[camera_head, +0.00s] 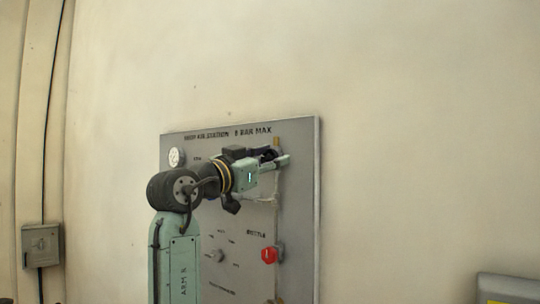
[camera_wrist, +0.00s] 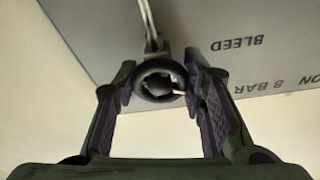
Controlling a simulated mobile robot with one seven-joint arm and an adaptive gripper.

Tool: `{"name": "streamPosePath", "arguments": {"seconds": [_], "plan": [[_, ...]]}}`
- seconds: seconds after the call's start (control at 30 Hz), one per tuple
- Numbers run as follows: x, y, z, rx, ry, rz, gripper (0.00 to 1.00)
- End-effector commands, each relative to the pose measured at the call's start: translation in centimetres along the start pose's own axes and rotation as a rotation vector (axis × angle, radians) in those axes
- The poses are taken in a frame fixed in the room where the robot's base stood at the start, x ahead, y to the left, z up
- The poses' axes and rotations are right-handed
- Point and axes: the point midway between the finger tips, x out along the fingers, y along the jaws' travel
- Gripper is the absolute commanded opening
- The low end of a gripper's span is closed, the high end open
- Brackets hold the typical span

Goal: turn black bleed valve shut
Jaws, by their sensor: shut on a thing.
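The black bleed valve (camera_wrist: 158,80) shows as a round dark knob in the wrist view, next to the upside-down word BLEED on the grey panel (camera_wrist: 270,60). My gripper (camera_wrist: 160,88) has one finger on each side of the knob and is shut on it. In the head view my gripper (camera_head: 277,158) is at the upper right of the panel (camera_head: 300,215). There the valve is mostly hidden by the gripper.
A red knob (camera_head: 269,255) marked BOTTLE sits low on the panel's right side. A round gauge (camera_head: 175,157) is at the upper left. A grey box (camera_head: 41,245) is on the wall at far left. The wall above the panel is clear.

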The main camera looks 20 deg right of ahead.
Motion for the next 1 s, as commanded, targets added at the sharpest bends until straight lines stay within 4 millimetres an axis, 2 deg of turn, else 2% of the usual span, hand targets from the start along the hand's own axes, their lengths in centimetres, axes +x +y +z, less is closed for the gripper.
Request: {"name": "streamPosePath", "arguments": {"seconds": [1.0], "plan": [[-0.01, 0.11, 0.06, 0.895, -0.002, 0.215, 0.10]]}}
